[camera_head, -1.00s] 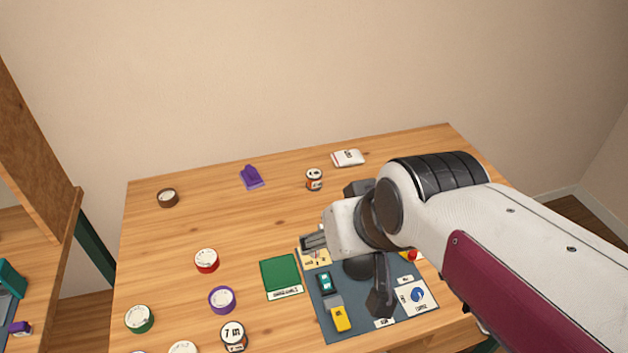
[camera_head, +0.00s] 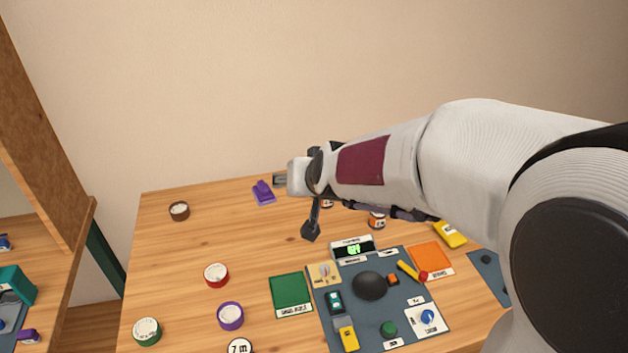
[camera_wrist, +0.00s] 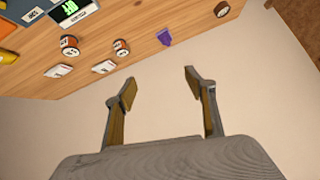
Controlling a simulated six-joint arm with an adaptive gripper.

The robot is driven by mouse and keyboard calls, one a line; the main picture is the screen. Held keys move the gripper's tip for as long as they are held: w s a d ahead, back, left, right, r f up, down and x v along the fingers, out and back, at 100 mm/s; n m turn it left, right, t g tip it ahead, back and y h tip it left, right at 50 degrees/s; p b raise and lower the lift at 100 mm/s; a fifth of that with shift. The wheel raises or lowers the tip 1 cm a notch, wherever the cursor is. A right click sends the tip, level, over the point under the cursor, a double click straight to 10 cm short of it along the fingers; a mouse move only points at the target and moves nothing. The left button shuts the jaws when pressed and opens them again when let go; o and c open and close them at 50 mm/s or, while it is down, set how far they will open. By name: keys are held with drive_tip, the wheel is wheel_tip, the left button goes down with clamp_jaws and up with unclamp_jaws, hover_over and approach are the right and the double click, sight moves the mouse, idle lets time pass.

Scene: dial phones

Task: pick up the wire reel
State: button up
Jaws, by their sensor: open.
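Several short round reel-like items lie on the table, and I cannot tell for sure which is the wire reel. One with a white "7 m" label (camera_head: 240,346) is cut by the bottom edge of the head view. Two small orange-and-white cylinders stand near the back; one (camera_head: 377,221) is partly behind my arm, and both show in the wrist view, left (camera_wrist: 70,45) and right (camera_wrist: 121,47). My gripper (camera_wrist: 157,84) is open and empty, with bare wall between its fingers. It is above the table's back part, apart from these items.
Red (camera_head: 216,274), purple (camera_head: 230,316), green (camera_head: 146,331) and brown (camera_head: 179,211) round items lie at left. A purple object (camera_head: 263,192) is at the back. A blue-grey mat (camera_head: 388,341) holds several parts beside a green pad (camera_head: 290,290).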

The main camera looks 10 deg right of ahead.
drive_tip(key=w+d+f+m+h, duration=0.1)
drive_tip(key=w+d+f+h, duration=0.1)
drive_tip(key=w+f, duration=0.3)
drive_tip(key=w+d+f+m+t+h, duration=0.1)
drive_tip(key=w+d+f+h, duration=0.1)
drive_tip(key=w+f, duration=0.3)
drive_tip(key=w+d+f+m+t+h, duration=0.1)
drive_tip(key=w+d+f, duration=0.3)
drive_tip(key=f, duration=0.7)
drive_tip(key=shift+w+f+m+h, duration=0.1)
drive_tip(key=shift+w+m+h, duration=0.3)
drive_tip(key=shift+w+h, duration=0.45)
drive_tip(key=shift+d+f+h, duration=0.25)
drive_tip(key=shift+d+f, duration=0.05)
drive_tip(key=shift+f, duration=0.2)
drive_tip(key=shift+x, duration=1.3)
drive_tip(key=shift+w, duration=0.1)
drive_tip(key=shift+x, duration=2.5)
